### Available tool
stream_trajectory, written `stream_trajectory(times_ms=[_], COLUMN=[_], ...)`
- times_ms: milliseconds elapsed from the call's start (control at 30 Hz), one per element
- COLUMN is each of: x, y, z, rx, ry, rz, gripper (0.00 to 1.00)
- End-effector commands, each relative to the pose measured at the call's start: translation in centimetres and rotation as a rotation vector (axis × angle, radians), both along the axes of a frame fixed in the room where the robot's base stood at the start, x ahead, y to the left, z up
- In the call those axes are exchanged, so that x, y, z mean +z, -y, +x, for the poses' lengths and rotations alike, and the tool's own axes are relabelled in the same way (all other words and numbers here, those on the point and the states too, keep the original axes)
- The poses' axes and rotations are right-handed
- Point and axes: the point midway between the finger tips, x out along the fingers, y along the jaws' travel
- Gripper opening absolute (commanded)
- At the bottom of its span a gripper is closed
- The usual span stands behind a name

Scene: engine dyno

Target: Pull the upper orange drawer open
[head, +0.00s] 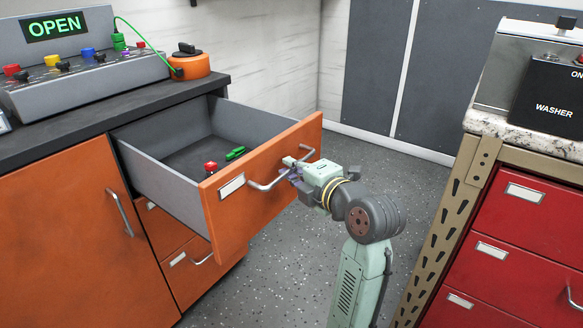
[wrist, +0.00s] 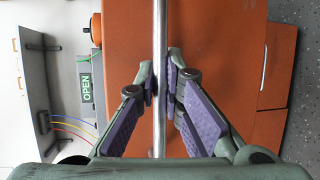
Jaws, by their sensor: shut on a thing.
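The upper orange drawer (head: 258,190) stands pulled well out of the cabinet in the head view, with its grey inside showing. Its silver bar handle (head: 268,184) runs across the front, and a white label sits at the left of the front. My gripper (head: 292,170) is at the right part of the handle. In the wrist view the purple-padded fingers of my gripper (wrist: 161,85) are closed around the handle bar (wrist: 160,120), with the orange drawer front (wrist: 215,60) behind. A red knobbed item (head: 210,168) and a green item (head: 235,153) lie in the drawer.
Lower orange drawers (head: 185,255) and an orange door (head: 80,240) are shut. A console with an OPEN sign (head: 55,28) stands on the dark worktop. A red drawer cabinet (head: 510,230) stands at the right. Speckled floor (head: 400,180) lies clear between.

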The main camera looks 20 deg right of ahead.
Motion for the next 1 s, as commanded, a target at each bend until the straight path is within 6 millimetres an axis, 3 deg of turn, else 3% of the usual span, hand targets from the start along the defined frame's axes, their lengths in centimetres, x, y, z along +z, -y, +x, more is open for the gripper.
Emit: stream_trajectory(times_ms=[333, 667, 833, 1000], x=[0.0, 0.1, 0.5, 1.2], y=[0.0, 0.1, 0.7, 1.7], z=[0.0, -0.2, -2.2, -5.7], rx=[0.000, -0.001, -0.002, -0.005], ry=[0.001, 0.001, 0.003, 0.004], rz=[-0.001, 0.000, -0.002, -0.001], gripper=[0.30, 0.30, 0.30, 0.30])
